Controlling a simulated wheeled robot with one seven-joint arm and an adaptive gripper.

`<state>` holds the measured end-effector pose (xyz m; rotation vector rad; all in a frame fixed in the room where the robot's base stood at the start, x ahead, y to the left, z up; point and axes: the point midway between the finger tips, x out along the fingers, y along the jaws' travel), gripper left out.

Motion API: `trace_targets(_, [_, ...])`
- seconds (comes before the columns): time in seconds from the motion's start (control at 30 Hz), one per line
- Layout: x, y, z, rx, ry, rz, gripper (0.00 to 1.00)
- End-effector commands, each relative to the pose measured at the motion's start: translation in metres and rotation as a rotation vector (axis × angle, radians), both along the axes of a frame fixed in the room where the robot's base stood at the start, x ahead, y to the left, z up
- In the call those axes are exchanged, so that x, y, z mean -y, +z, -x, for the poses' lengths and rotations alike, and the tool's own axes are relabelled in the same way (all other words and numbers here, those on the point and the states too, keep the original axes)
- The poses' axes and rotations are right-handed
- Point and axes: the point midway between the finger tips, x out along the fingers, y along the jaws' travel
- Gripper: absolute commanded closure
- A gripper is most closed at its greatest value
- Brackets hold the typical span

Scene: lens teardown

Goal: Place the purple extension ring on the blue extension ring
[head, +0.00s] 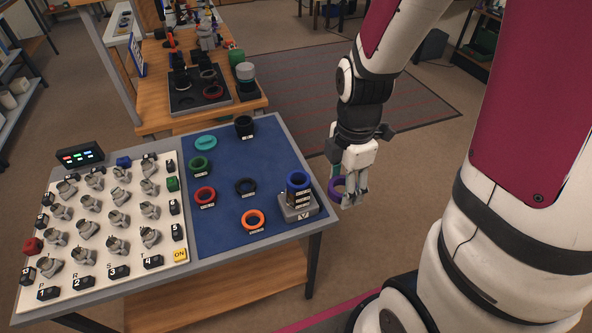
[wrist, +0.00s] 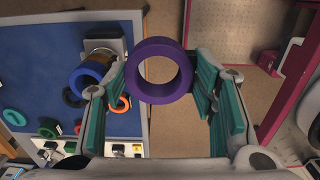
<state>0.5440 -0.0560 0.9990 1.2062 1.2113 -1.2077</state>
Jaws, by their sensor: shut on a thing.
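The purple extension ring (wrist: 160,71) is held between the green-padded fingers of my gripper (wrist: 163,95) in the wrist view. In the head view the purple ring (head: 336,189) shows at the fingertips of my gripper (head: 349,193), off the table's right edge and above the floor. The blue extension ring (head: 297,180) sits on top of a short stack on a grey stand (head: 299,208) at the right edge of the blue mat. In the wrist view the blue ring (wrist: 84,80) is left of the purple ring, with a clear gap between them.
On the blue mat (head: 225,225) lie a red ring (head: 204,196), a green ring (head: 200,166), an orange ring (head: 252,220), a black ring (head: 245,187) and a teal disc (head: 205,142). A knob panel (head: 105,262) fills the table's left. A wooden bench (head: 150,75) stands behind.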

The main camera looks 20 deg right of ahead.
Motion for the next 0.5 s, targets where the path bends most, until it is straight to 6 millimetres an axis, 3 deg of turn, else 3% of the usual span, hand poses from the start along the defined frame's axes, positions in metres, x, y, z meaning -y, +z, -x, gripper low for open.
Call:
trace_targets(0.3, [-0.037, -0.008, -0.070, 0.000, 0.002, 0.000, 0.78])
trace_targets(0.5, [-0.052, -0.011, -0.102, 0.000, -0.002, 0.000, 0.78])
